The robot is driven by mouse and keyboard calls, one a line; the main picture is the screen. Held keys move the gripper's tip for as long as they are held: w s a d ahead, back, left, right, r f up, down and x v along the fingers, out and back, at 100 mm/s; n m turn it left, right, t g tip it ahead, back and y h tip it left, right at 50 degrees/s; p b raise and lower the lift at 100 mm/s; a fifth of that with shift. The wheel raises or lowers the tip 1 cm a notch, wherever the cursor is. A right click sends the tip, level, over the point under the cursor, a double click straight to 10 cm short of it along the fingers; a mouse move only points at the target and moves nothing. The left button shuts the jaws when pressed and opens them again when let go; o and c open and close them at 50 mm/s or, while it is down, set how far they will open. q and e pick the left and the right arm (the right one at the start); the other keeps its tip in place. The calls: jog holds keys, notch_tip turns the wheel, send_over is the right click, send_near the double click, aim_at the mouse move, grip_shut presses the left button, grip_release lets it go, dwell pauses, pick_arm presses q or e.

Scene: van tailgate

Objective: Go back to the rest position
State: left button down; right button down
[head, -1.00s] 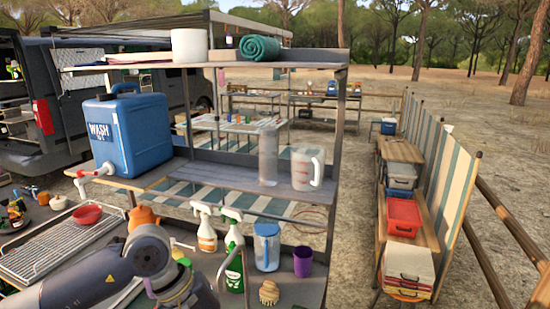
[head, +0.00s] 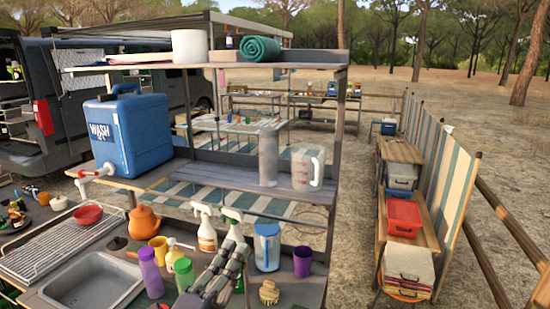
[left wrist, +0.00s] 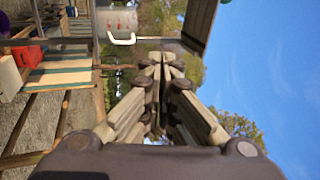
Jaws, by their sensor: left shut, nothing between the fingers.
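My left gripper (head: 222,272) shows at the bottom middle of the head view, in front of the spray bottles and over the counter edge. Its fingers are together with nothing between them. In the left wrist view the closed fingers (left wrist: 162,80) point up the picture, with sky and trees behind. My right gripper is in neither current view.
The counter holds a sink (head: 92,282), a purple bottle (head: 151,273), a spray bottle (head: 206,232), a blue-lidded jug (head: 267,247), a purple cup (head: 303,261) and a brush (head: 269,293). A blue water container (head: 130,133) stands higher. Open ground lies right of the shelving.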

pick_arm(q)
jog(key=s+a+f+n+g+y, duration=0.25)
jog(key=a+f+n, duration=0.2)
jog(key=f, duration=0.25)
jog(key=s+a+f+n+g+y, duration=0.25)
jog(key=f+n, duration=0.25)
jog(key=f, duration=0.3)
jog(key=s+a+f+n+g+y, duration=0.1)
jog(key=a+f+n+g+y, duration=0.3)
jog(key=f, duration=0.3)
jog(key=s+a+f+n+g, duration=0.1)
jog(key=s+f+n+g, duration=0.25)
jog(key=s+f, duration=0.4)
jog(key=s+a+f+n+g, duration=0.1)
jog(key=s+f+n+g, duration=0.3)
jog(key=s, duration=0.7)
notch_tip(320, 180, down, 33)
jog(key=s+m+g+b, duration=0.1)
jog(key=s+g+b, duration=0.15)
jog(key=b, duration=0.25)
jog(key=s+a+f+b, duration=0.2)
jog(key=s+f+b, duration=0.3)
jog(key=s+f, duration=1.2)
notch_tip(320, 180, down, 4)
jog(key=shift+a+r, duration=0.1)
jog(key=shift+a, duration=0.3)
